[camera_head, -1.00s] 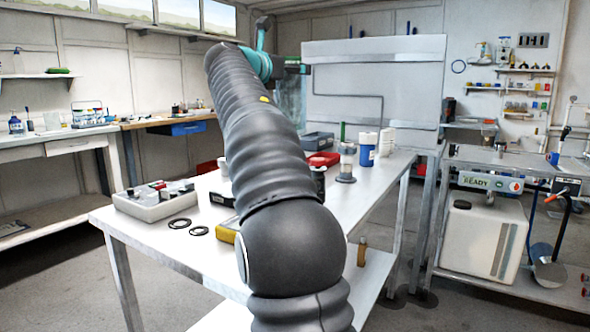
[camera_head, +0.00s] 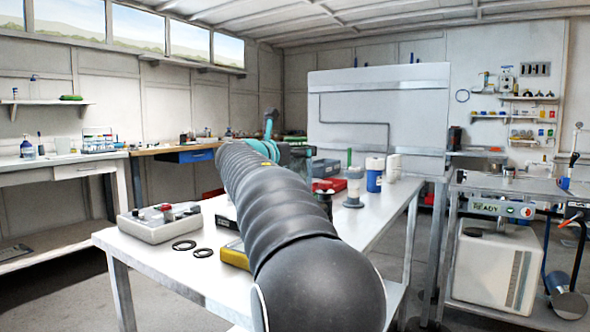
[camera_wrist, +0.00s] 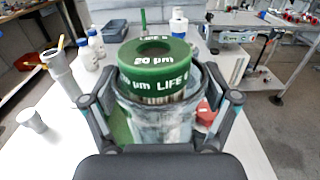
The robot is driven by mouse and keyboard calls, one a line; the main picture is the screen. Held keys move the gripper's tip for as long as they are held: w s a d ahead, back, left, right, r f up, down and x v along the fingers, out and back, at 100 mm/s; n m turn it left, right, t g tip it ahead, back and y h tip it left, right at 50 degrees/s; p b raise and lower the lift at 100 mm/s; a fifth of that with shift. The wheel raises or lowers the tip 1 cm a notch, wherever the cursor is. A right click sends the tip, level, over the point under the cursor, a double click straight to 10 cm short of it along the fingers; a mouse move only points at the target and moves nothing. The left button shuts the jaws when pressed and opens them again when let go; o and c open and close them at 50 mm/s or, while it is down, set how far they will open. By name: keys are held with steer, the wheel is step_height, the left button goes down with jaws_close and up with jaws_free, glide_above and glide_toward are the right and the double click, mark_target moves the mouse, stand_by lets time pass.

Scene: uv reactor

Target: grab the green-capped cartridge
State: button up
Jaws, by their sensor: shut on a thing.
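The green-capped cartridge (camera_wrist: 158,62) is large and close in the wrist view. Its green ring-shaped cap has a hole in the middle and white lettering, including "20 µm". Below the cap shows a clear, glassy body (camera_wrist: 155,120); I cannot tell whether this is a sleeve around the cartridge. My gripper (camera_wrist: 160,108) has one finger on each side of the clear body and is shut on it. In the head view my gripper (camera_head: 297,152) is small, beyond my arm, over the far part of the table; the cartridge is not clearly visible there.
The white table (camera_head: 165,259) carries a grey control box (camera_head: 158,225), two black rings (camera_head: 193,248), a yellow item (camera_head: 234,256), a grey column (camera_head: 353,190), a blue-and-white container (camera_head: 374,176) and a red tray (camera_head: 326,184). A cart (camera_head: 515,189) stands at right.

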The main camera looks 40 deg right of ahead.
mark_target(296, 164)
steer(key=shift+s+f+b, duration=0.1)
steer(key=shift+f+b, duration=0.35)
steer(key=shift+f, duration=1.45)
steer(key=o, duration=1.5)
steer(key=shift+o, duration=0.5)
